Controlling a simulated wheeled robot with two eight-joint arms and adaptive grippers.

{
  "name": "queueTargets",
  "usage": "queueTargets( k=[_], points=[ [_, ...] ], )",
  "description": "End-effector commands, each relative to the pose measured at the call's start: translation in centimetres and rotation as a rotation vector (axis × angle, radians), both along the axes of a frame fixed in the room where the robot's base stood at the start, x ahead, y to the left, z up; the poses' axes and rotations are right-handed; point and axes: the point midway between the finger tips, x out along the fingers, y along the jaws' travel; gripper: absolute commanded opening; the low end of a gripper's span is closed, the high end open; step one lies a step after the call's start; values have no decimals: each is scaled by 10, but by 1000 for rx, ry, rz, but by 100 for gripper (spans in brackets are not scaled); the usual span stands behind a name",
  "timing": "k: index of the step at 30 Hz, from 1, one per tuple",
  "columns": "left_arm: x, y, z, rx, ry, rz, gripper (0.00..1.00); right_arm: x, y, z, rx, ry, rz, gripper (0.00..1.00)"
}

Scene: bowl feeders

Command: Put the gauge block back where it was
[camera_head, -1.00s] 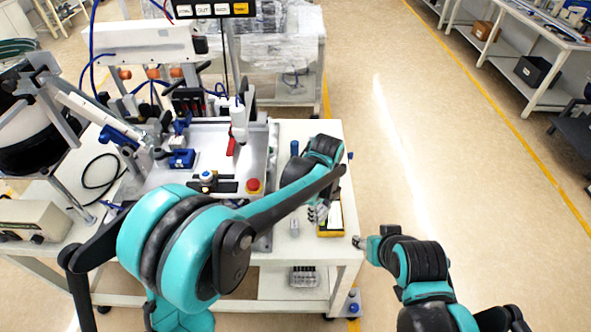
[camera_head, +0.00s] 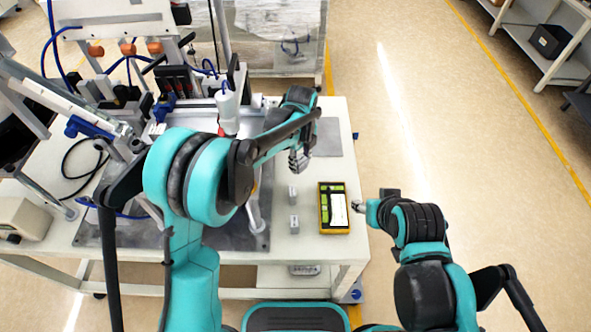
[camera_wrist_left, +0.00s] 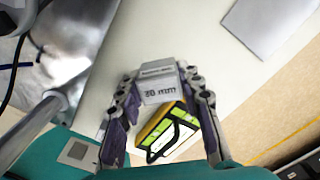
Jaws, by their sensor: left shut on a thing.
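My left gripper (camera_head: 299,162) is over the right part of the table, behind the yellow device. In the left wrist view my left gripper (camera_wrist_left: 162,100) is shut on a grey gauge block (camera_wrist_left: 159,88) marked in "mm", held between its fingertips. In the head view the held block is too small to make out in the fingers. Two small grey blocks stand on the table, one farther back (camera_head: 293,193) and one nearer (camera_head: 294,224). My right gripper (camera_head: 362,206) is off the table's right edge; its jaws are too small to read.
A yellow-framed device (camera_head: 334,208) lies right of the small blocks; it also shows behind the held block in the wrist view (camera_wrist_left: 150,137). A grey plate (camera_head: 327,138) lies at the table's back right. The feeder machinery (camera_head: 130,95) crowds the left. The white tabletop (camera_head: 315,180) between is clear.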

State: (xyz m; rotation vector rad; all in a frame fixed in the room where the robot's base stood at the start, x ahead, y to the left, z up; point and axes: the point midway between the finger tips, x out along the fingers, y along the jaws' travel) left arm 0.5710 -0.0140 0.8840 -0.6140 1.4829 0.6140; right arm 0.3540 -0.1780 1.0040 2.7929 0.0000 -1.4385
Motion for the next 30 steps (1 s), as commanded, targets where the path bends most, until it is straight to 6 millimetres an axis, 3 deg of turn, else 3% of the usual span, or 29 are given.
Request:
queueTargets(
  k=[6, 10, 16, 28, 29, 30],
  points=[
    [19, 14, -15, 0, 0, 0, 1, 0, 0, -9, 0, 0, 0, 50],
    [20, 15, -25, 0, 0, -1, 1, 0, 0, -13, 0, 0, 0, 50],
    [20, 14, -55, 0, 0, -1, 1, 0, 0, -28, 0, 0, 0, 50],
    [20, 14, -59, 0, 0, 0, 1, 0, 0, -30, 0, 0, 0, 50],
    [20, 14, -58, 0, 0, 0, 43, 0, 0, -29, 0, 0, 0, 50],
    [20, 14, -58, 0, 0, 0, 54, 0, 0, -29, 0, 0, 0, 50]
  ],
)
